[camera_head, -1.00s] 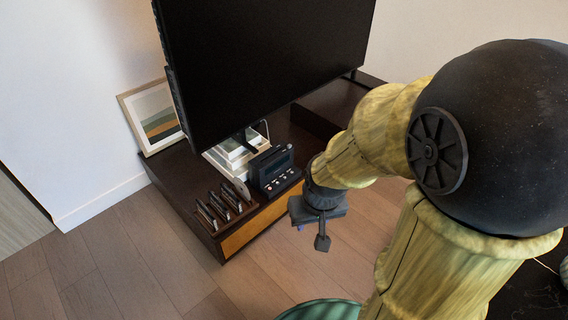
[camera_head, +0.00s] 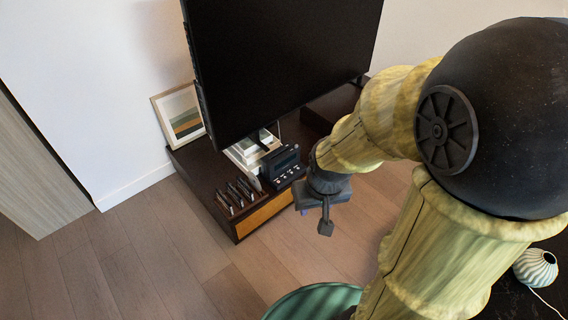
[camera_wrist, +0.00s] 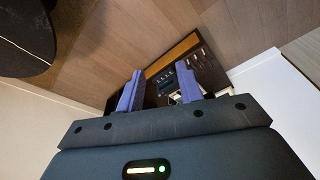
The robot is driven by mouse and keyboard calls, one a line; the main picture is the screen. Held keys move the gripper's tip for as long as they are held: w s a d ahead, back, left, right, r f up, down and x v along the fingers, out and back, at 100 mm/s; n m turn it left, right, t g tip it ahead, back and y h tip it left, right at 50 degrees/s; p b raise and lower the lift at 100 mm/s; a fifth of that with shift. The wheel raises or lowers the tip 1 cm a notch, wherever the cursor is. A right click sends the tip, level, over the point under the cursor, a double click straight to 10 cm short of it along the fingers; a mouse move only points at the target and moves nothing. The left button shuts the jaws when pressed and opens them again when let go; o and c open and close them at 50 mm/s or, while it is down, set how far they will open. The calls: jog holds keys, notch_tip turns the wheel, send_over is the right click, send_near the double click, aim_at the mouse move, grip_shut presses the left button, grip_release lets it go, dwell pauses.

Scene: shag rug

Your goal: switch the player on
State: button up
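The player (camera_head: 283,166) is a small dark box with a row of light buttons on its front. It stands on the low dark TV cabinet (camera_head: 187,158), near its front edge. In the wrist view the player (camera_wrist: 163,82) shows partly between my fingers, with its buttons visible. My gripper (camera_head: 325,214) is in front of and to the right of the player, apart from it, above the floor. In the wrist view my gripper (camera_wrist: 160,92) has two blue fingers spread apart with nothing held between them. Which button is the power switch is too small to tell.
A large black television (camera_head: 285,60) stands on the cabinet behind the player. A rack of discs (camera_head: 237,196) is left of the player, and white books (camera_head: 252,149) lie behind it. A framed picture (camera_head: 181,116) leans on the wall. Wooden floor (camera_head: 150,250) is clear in front.

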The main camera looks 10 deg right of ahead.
jog(key=shift+c, duration=0.5)
grip_shut()
dwell(1.4)
